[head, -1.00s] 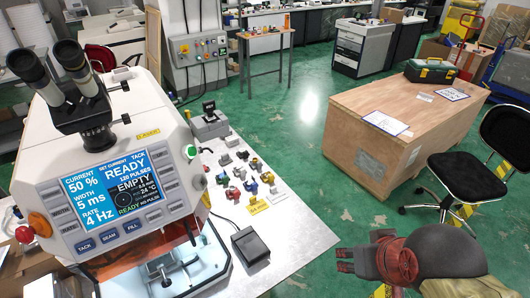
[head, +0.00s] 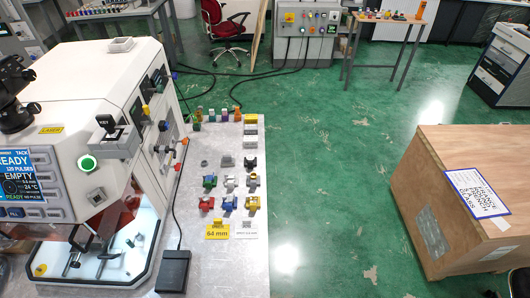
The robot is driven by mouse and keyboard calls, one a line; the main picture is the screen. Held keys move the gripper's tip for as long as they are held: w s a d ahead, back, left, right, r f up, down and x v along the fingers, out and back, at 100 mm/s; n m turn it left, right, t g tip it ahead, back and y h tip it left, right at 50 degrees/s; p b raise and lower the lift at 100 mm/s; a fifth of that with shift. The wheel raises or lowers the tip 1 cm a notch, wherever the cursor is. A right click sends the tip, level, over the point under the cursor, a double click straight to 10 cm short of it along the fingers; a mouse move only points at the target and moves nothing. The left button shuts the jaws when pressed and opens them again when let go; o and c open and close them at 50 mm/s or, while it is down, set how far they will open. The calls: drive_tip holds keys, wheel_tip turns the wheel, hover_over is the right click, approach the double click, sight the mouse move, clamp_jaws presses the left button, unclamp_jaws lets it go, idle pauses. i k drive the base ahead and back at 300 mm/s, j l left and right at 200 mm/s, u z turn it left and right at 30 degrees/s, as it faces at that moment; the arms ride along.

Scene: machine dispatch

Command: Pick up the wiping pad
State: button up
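I cannot make out a wiping pad for sure in the head view. A small light grey box or tray (head: 122,45) lies on top of the white laser machine (head: 95,85); what it holds is too small to tell. A flat black pedal-like block (head: 174,270) with a cable lies on the grey table (head: 235,275) beside the machine. My gripper is outside the picture.
A yellow "64 mm" card (head: 217,231) lies at the front of the fixtures. A large wooden crate (head: 450,215) stands at the right. A red chair (head: 222,22) and a grey control box (head: 306,32) are at the back. Green floor between table and crate is clear.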

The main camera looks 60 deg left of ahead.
sight(226, 160)
drive_tip(key=i+u, duration=0.45)
drive_tip(key=i, duration=0.2)
drive_tip(key=i+l+u, duration=0.25)
drive_tip(key=i+u, duration=0.2)
drive_tip(key=i, duration=0.15)
drive_tip(key=i+j+u, duration=0.15)
drive_tip(key=u, duration=0.3)
drive_tip(key=i+u, duration=0.3)
drive_tip(key=u, duration=0.15)
drive_tip(key=i+u, duration=0.3)
drive_tip(key=u, duration=0.15)
drive_tip(key=i+u, duration=0.25)
drive_tip(key=u, duration=0.15)
drive_tip(key=i+l+u, duration=0.2)
drive_tip(key=u, duration=0.25)
drive_tip(key=i+j+u, duration=0.15)
drive_tip(key=i+u, duration=0.55)
